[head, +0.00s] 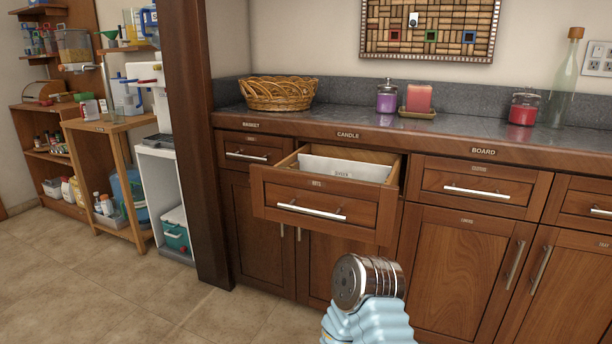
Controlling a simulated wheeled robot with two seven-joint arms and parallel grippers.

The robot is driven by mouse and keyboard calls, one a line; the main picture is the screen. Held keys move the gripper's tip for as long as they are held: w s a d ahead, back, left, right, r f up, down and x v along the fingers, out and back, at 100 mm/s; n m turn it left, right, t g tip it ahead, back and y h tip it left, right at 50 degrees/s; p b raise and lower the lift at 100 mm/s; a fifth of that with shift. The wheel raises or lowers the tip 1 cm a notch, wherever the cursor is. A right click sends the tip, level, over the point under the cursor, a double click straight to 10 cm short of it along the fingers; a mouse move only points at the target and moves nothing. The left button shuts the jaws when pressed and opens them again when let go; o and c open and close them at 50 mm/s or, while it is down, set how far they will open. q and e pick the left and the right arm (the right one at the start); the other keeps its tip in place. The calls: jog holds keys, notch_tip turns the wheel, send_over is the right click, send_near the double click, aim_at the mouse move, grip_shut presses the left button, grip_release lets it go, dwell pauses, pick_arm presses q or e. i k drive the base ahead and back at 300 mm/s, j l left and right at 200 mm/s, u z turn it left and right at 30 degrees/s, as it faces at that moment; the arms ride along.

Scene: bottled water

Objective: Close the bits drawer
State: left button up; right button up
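The bits drawer (325,201) is pulled out of the wooden counter cabinet in the middle of the head view. Its front stands clear of the cabinet face, and its open top shows a white labelled item (345,169) inside. A silver bar handle (311,210) runs across its front, with a small label above it. A light blue arm link of mine with a silver cylindrical end rises from the bottom edge, below and right of the drawer front. No gripper fingers show on it. My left arm and gripper are out of view.
Shut drawers sit to the left (256,148) and right (480,188), with shut cupboard doors (460,266) below. A wicker basket (279,94), candles and a glass bottle (563,89) stand on the countertop. A dark post (196,140) stands left. Tiled floor (110,300) is clear at lower left.

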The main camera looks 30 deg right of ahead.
aim_at(351, 209)
jog(key=l+z, duration=0.15)
jog(key=l, duration=2)
